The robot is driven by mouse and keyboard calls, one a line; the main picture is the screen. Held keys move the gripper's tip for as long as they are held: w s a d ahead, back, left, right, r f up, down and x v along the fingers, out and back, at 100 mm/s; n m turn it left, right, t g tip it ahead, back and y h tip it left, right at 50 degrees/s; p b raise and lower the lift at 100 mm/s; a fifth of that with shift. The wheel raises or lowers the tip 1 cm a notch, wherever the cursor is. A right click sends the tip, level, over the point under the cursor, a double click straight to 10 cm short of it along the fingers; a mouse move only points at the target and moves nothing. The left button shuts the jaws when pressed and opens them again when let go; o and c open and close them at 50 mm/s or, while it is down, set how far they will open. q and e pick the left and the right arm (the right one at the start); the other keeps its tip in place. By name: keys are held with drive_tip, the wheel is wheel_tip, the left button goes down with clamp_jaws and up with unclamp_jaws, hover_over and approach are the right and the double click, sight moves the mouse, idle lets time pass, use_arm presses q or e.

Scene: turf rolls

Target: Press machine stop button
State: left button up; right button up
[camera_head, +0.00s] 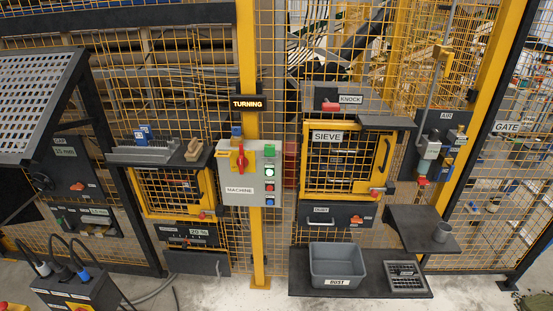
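The light grey machine control box (232,202), labelled "MACHINE", is mounted on the yellow post in the middle of the head view. On its left half is a red rotary handle (240,159) on a yellow plate. A lit sign (248,103) above reads "TURNING". Neither of my grippers is in view.
Yellow mesh fencing spans the scene. A "SIEVE" door (384,150) stands right of the box, and another mesh door (150,190) stands left. Below are a grey "DUST" bin (337,263) and a dark side shelf (408,218). A black cabled box (80,293) stands bottom left.

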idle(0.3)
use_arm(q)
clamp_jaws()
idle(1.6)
